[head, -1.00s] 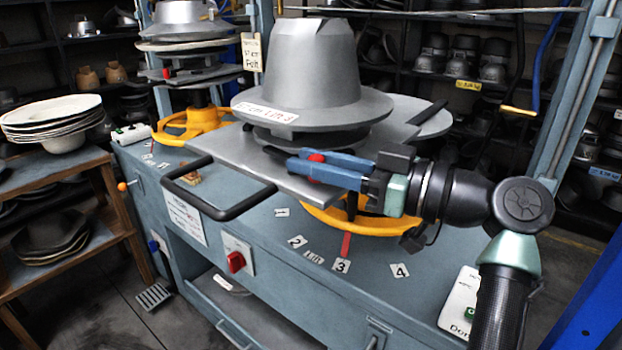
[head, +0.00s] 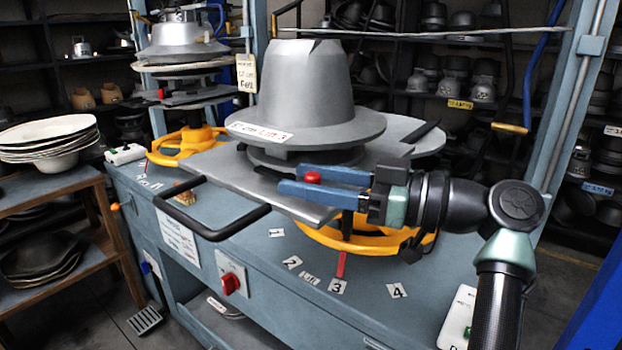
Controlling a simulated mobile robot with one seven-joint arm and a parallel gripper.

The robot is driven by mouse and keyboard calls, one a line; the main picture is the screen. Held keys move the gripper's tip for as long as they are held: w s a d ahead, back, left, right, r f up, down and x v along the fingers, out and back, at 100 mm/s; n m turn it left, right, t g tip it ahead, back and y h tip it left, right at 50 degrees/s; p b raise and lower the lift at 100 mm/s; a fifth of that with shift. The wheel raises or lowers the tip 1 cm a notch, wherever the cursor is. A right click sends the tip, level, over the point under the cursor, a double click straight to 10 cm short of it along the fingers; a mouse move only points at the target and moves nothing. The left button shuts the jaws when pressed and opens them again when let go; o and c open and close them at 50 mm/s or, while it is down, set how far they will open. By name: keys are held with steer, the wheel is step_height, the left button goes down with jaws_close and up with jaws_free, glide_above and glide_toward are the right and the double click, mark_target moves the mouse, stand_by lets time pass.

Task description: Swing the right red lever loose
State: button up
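My gripper (head: 312,186) has two blue fingers pointing left, below the front brim of the large grey hat mould (head: 307,100). The fingers are apart, with a red knob (head: 312,178), seemingly the right lever's end, showing between them. I cannot tell whether either finger touches the knob. The rest of that lever is hidden behind the fingers and the plate. Another red piece (head: 160,94) shows on the left press.
A grey plate (head: 205,175) with a black loop handle (head: 215,233) juts out left of my gripper. A yellow handwheel (head: 385,240) lies below it. The blue bench (head: 260,265) has numbered labels and a red switch (head: 231,283). Blue frame posts stand around.

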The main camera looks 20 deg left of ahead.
steer(key=s+d, duration=0.1)
steer(key=d, duration=1.2)
steer(key=shift+b, duration=0.35)
